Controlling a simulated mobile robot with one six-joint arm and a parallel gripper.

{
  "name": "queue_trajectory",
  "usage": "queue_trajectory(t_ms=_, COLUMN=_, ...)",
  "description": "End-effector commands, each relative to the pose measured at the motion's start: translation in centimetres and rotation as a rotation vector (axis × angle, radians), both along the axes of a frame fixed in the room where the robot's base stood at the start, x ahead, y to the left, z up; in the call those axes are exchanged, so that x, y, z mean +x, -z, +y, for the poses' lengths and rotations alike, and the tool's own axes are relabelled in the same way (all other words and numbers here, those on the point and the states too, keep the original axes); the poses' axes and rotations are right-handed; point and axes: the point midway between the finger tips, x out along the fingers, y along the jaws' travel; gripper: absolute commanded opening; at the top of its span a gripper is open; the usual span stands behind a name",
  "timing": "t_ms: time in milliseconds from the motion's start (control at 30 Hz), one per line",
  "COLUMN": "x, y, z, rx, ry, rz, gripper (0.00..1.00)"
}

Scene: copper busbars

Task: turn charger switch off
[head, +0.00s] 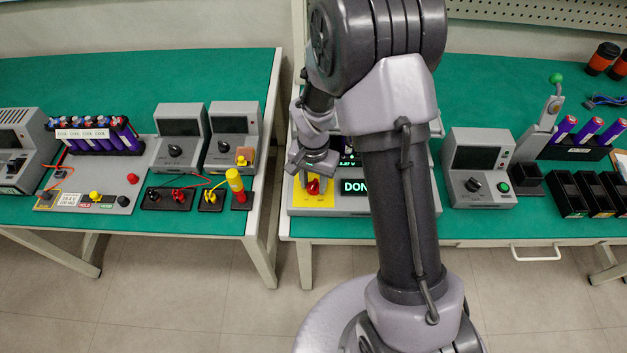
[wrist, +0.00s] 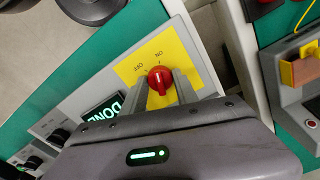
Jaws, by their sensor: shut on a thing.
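The red charger switch knob (wrist: 160,80) sits on a yellow plate (wrist: 190,47) marked ON and OFF. In the head view, the knob (head: 313,187) shows just below my gripper (head: 311,172). In the wrist view, the two fingers of my gripper (wrist: 161,90) are on either side of the knob and shut on it. The white line on the knob is small; I cannot tell exactly which mark it points to. A display (wrist: 103,112) beside the plate reads DONE in green; it also shows in the head view (head: 355,186). My arm hides much of the charger.
A second table at left holds a battery rack (head: 100,135) and grey meters (head: 180,140). To the right of my arm stand a grey instrument (head: 478,170) with a black knob and several black bins (head: 568,195). A gap separates the two tables.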

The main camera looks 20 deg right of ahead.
Motion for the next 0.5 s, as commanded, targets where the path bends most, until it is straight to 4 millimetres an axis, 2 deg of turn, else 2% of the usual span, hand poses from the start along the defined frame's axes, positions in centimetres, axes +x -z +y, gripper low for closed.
queue_trajectory(t_ms=500, x=-0.03, y=-0.13, z=-0.05, rx=0.000, ry=-0.478, rz=0.001, gripper=0.00)
